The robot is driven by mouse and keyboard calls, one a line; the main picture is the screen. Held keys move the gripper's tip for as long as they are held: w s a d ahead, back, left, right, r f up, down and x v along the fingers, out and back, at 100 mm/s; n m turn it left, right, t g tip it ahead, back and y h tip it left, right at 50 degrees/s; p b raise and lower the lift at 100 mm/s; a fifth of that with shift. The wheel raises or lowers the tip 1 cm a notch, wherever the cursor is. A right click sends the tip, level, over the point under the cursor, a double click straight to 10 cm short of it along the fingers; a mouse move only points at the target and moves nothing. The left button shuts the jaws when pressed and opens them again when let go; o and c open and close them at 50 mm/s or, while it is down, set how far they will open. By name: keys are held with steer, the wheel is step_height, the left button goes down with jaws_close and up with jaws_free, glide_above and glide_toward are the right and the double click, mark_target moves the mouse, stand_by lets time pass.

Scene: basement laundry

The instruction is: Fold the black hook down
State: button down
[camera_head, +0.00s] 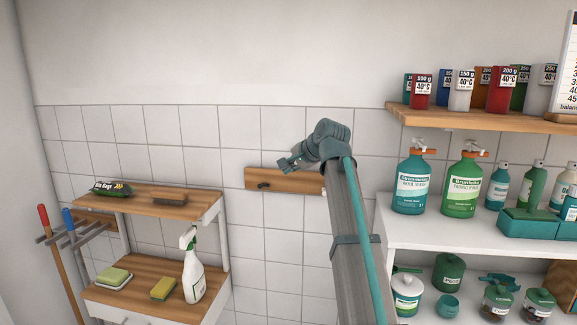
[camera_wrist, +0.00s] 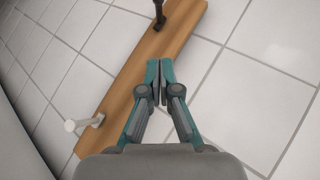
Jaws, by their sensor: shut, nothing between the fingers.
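The black hook (camera_head: 264,185) is on the left part of a wooden board (camera_head: 297,184) fixed to the tiled wall. It sticks out from the board. In the wrist view the black hook (camera_wrist: 159,14) is at the top edge, partly cut off, beyond my fingertips. My gripper (camera_head: 283,164) is in front of the board's upper edge, up and to the right of the hook and apart from it. In the wrist view my gripper (camera_wrist: 160,70) is shut and empty, its fingers together over the board.
A white hook (camera_wrist: 84,123) sticks out at the board's other end. Shelves with bottles (camera_head: 410,185) and colored boxes (camera_head: 462,90) stand to the right. A wooden shelf unit (camera_head: 205,205) with a spray bottle (camera_head: 193,275) stands lower left. The tiled wall around the board is clear.

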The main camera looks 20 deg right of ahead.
mark_target(264, 185)
steer(key=shift+w+a+f+p, duration=0.95)
steer(key=shift+w+a+f, duration=0.4)
steer(key=shift+w+f, duration=0.2)
steer(key=shift+w+a+f+p, duration=0.9)
steer(key=shift+w+a+f, duration=0.45)
steer(key=shift+f, duration=0.2)
steer(key=shift+s+a+f+t+b, duration=0.1)
steer(key=shift+a+f+t+b, duration=0.1)
steer(key=shift+f+b, duration=0.25)
steer(key=shift+s+a+f+t+b, duration=0.1)
steer(key=shift+f+t+b, duration=0.1)
steer(key=shift+b, duration=0.45)
